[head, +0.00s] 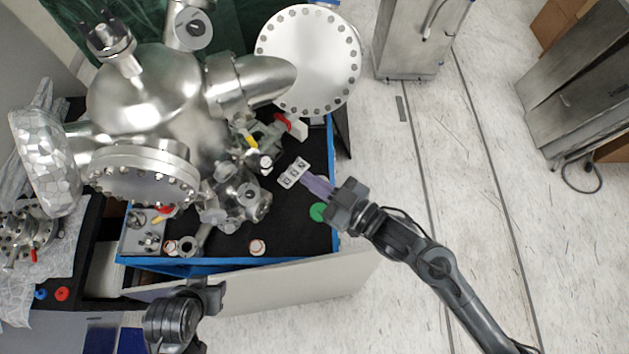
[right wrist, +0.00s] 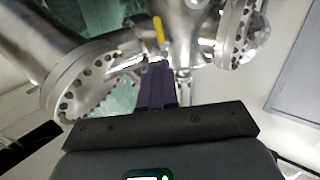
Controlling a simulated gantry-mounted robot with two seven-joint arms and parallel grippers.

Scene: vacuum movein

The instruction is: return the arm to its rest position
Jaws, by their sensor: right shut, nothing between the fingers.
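My right arm comes in from the lower right in the head view. Its right gripper (head: 308,178) has purple fingers that are together and hold nothing. The fingers point up-left over the black tabletop (head: 290,225), close to a small light grey block with dark slots (head: 293,173); whether they touch it I cannot tell. In the right wrist view the fingers (right wrist: 157,65) stand together in front of the steel vacuum chamber. My left gripper (head: 217,290) is at the bottom of the head view, in front of the table's edge; its fingers do not show clearly.
A large steel vacuum chamber (head: 145,105) with flanges stands on the blue-edged table. Grey cabinets (head: 585,100) stand at the right. The floor (head: 440,190) right of the table is clear.

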